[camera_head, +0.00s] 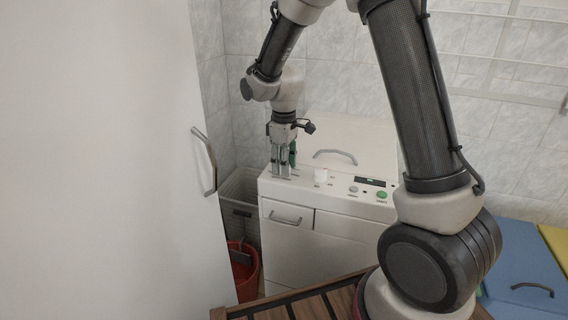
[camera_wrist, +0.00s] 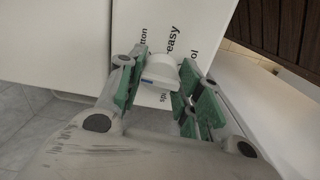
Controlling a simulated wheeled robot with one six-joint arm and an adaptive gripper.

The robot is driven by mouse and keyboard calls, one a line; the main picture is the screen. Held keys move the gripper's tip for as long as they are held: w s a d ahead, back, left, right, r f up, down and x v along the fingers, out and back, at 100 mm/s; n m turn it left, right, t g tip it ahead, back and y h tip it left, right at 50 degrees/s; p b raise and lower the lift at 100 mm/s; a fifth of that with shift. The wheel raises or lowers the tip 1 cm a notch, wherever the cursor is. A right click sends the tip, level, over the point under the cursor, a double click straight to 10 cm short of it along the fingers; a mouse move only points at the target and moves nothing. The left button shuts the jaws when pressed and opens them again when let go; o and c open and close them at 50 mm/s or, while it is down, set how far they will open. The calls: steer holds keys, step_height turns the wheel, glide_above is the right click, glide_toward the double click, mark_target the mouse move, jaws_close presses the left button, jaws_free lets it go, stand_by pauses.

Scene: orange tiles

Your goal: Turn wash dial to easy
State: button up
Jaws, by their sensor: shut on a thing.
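The washing machine (camera_head: 335,215) is white, with its control panel along the top front. My gripper (camera_head: 283,175) points down at the left end of this panel. In the wrist view, my gripper (camera_wrist: 163,68) is shut on the white wash dial (camera_wrist: 161,72), with green-padded fingers on either side. A small blue mark shows at the dial's lower left edge. The printed word easy (camera_wrist: 172,38) stands above the dial in this view, with partly hidden words to the left, right and below. In the head view, the fingers hide the gripped dial.
A second white knob (camera_head: 320,176) stands right of my gripper, then a display (camera_head: 370,182) and a green button (camera_head: 382,194). A red bucket (camera_head: 243,272) and pale basket (camera_head: 238,205) stand left. A white door (camera_head: 95,160) fills the left side.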

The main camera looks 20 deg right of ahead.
steer(key=m, duration=0.9)
steer(key=shift+m, duration=0.3)
steer(key=m, duration=0.4)
steer(key=shift+m, duration=0.3)
steer(key=m, duration=0.4)
steer(key=shift+m, duration=0.3)
steer(key=o, duration=1)
steer(key=shift+o, duration=0.2)
step_height(320, 180, up, 12)
